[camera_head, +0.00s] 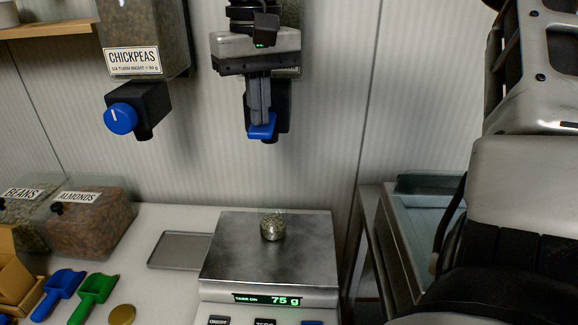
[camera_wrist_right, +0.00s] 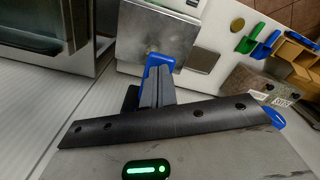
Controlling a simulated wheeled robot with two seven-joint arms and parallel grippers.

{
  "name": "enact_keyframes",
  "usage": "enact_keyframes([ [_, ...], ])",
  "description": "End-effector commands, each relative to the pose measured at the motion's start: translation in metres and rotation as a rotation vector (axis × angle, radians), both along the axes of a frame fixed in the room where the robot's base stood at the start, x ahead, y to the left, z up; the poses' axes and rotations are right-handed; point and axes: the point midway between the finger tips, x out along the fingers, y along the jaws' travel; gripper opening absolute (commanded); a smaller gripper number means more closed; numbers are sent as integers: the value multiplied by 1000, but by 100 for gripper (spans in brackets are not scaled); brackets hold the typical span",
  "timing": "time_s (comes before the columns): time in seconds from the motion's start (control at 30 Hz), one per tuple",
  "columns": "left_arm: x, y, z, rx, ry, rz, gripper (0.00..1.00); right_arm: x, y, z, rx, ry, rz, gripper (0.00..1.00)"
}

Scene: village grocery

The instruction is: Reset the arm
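My right gripper (camera_head: 262,118) reaches down in front of the second dispenser, its fingers close together at the blue knob (camera_head: 262,131). In the right wrist view the fingertips (camera_wrist_right: 160,72) overlap the blue knob (camera_wrist_right: 158,59) and look shut on it; the grip itself is partly hidden. My right arm (camera_head: 520,200) fills the right side of the head view. My left gripper is not in view. A small glass jar (camera_head: 272,227) with greenish contents stands upright on the scale's steel plate (camera_head: 235,262), below the gripper. The display (camera_head: 268,299) reads 75 g.
The chickpeas dispenser (camera_head: 145,35) with its blue knob (camera_head: 121,118) hangs to the left. Bins of beans (camera_head: 22,212) and almonds (camera_head: 92,222), a blue scoop (camera_head: 57,290), a green scoop (camera_head: 93,295) and a grey tray (camera_head: 180,250) are on the counter. A glass-topped case (camera_head: 420,225) stands right.

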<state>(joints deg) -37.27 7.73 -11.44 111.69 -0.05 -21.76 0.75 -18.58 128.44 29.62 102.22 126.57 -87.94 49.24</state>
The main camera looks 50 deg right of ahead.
Motion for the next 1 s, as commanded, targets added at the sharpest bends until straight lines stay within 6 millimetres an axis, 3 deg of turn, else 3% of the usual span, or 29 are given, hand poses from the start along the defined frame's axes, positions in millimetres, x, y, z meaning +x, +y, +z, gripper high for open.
enact_keyframes([
  [0.1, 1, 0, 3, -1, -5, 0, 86, 1, 0, 31, -1, -6, -1, 0],
  [0.27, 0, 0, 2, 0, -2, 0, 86, 0, 0, 52, -1, -2, 1, 0],
  [1.0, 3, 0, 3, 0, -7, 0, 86, 0, 0, 53, 1, -1, 2, 0],
])
